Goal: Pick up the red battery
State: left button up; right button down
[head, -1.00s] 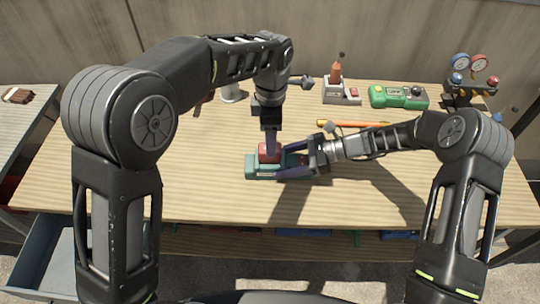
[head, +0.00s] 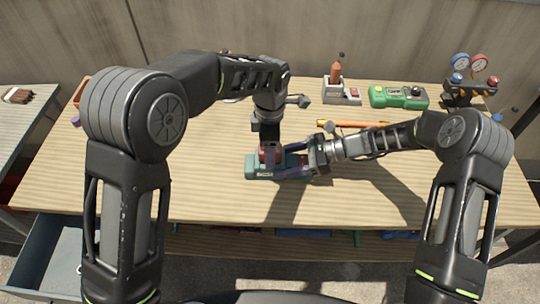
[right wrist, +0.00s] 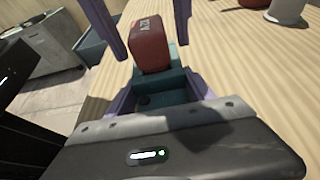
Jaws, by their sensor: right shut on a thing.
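The red battery (right wrist: 150,45) stands upright in a teal dock (head: 262,172) on the workbench; in the head view my left gripper partly covers it. My left gripper (head: 268,156) points straight down over the battery. In the right wrist view its purple fingers come down on either side of the battery, with a clear gap on the left side, so it is open. My right gripper (head: 293,162) reaches in from the right and is shut on the teal dock, which also shows between its fingers in the right wrist view (right wrist: 165,95).
Along the back of the workbench (head: 180,190) stand a holder with a brown-orange tool (head: 335,75), a green device (head: 398,96) and a gauge set (head: 468,80). An orange pencil-like rod (head: 360,124) lies behind my right forearm. The bench front is clear.

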dwell(0.4)
pick_arm(q)
grip_shut()
dwell(0.5)
